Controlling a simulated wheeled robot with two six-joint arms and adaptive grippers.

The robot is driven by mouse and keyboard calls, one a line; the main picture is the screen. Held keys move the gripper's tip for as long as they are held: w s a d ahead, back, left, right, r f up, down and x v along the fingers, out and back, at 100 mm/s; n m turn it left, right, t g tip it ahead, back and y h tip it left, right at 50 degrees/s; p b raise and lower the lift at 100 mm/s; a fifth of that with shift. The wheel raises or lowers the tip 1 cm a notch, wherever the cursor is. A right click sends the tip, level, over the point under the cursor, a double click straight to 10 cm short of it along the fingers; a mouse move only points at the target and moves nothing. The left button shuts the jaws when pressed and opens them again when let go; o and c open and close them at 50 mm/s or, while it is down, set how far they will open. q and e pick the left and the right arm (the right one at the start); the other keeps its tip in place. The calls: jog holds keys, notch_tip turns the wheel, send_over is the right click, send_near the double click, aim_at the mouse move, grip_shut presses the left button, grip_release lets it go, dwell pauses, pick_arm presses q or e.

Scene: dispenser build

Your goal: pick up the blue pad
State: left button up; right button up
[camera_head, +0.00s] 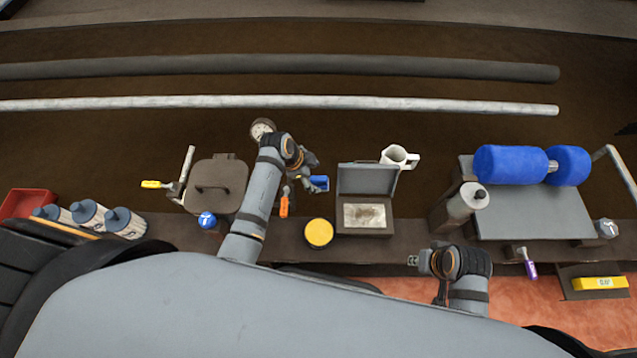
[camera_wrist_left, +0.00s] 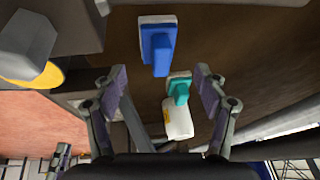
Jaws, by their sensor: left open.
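The blue pad (camera_head: 320,183) is small in the head view, right beside my left gripper (camera_head: 306,177). In the left wrist view the blue pad (camera_wrist_left: 158,45) has a pale backing and a blue grip, and it hangs or stands near the top middle. My left gripper (camera_wrist_left: 160,82) is open, with one finger on each side of the picture. The blue pad lies beyond the fingertips, apart from them.
A yellow-topped jar (camera_head: 319,233) and an open grey box (camera_head: 366,181) stand right of my left arm. A grey lidded bin (camera_head: 216,185) is at left.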

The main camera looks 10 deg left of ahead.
aim_at(317, 180)
pick_arm(q)
jog(key=x, duration=0.1)
jog(key=b+x, duration=0.1)
jog(key=x, duration=0.1)
jog(key=b+x, duration=0.1)
jog(key=shift+s+a+f, duration=0.15)
jog(key=shift+s+f, duration=0.05)
jog(key=shift+f, duration=0.2)
jog(key=shift+w+f+b, duration=0.1)
jog(key=shift+f+b, duration=0.1)
jog(key=shift+b, duration=0.15)
pick_arm(e)
jog(key=f, duration=0.1)
jog(key=f+t, duration=0.1)
jog(key=w+a+f, duration=0.1)
jog(key=shift+a+f+t+y, duration=0.1)
jog(key=shift+f+t+y, duration=0.05)
jog(key=shift+t+y, duration=0.15)
pick_arm(q)
jog(key=shift+c, duration=0.3)
jog(key=c, duration=1.2)
